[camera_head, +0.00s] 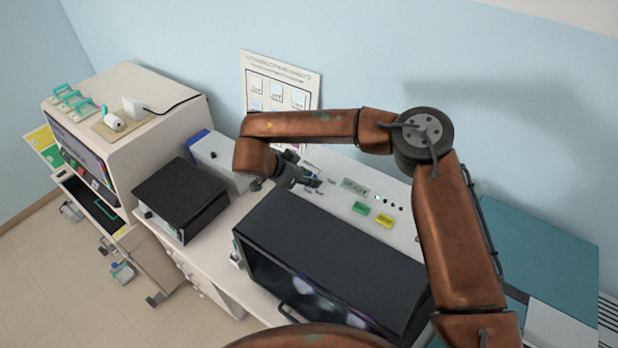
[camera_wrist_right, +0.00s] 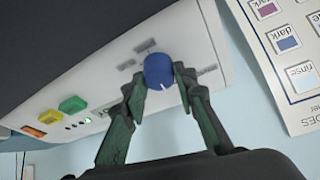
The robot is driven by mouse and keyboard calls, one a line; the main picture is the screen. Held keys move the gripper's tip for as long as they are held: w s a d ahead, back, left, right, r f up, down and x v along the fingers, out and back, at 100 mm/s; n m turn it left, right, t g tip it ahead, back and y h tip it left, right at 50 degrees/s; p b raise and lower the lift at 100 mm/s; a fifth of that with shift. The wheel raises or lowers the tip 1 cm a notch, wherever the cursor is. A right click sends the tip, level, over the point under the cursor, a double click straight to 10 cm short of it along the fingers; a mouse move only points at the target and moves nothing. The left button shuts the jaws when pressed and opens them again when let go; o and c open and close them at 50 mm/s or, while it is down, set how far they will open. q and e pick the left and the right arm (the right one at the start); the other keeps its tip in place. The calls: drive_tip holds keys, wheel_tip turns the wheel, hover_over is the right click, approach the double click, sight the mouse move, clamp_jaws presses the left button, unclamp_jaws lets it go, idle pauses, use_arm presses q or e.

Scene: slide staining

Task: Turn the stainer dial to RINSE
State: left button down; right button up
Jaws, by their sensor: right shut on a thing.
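The stainer (camera_head: 330,265) is a large unit on the bench with a dark front housing and a pale control panel (camera_head: 402,228) behind it. Its blue dial (camera_wrist_right: 158,70) shows in the right wrist view, with a white pointer mark on its rim toward the lower right of the picture. Small grey labels (camera_wrist_right: 126,65) sit around the dial, too small to read. My right gripper (camera_wrist_right: 160,84) is shut on the dial, one finger on each side. In the head view my right gripper (camera_head: 312,180) is at the panel's left end and hides the dial. My left gripper is not in view.
A green button (camera_head: 361,208) and a yellow one (camera_head: 384,220) sit on the panel near a small display (camera_head: 355,187). A chart (camera_head: 279,84) hangs on the wall behind. A black-topped box (camera_head: 180,195) stands left of the stainer. A pale cabinet (camera_head: 150,125) is farther left.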

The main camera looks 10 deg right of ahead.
drive_tip(key=shift+w+r+n, duration=0.15)
drive_tip(key=shift+r+n, duration=0.15)
drive_tip(key=shift+n, duration=0.2)
drive_tip(key=o, duration=1.2)
drive_tip(key=shift+f, duration=0.2)
drive_tip(key=shift+c, duration=0.2)
drive_tip(key=shift+s+a+r, duration=0.1)
drive_tip(key=shift+s, duration=0.1)
drive_tip(key=v, duration=1.1)
drive_tip(key=shift+s+r, duration=0.2)
drive_tip(key=shift+s, duration=0.1)
drive_tip(key=shift+a, duration=0.15)
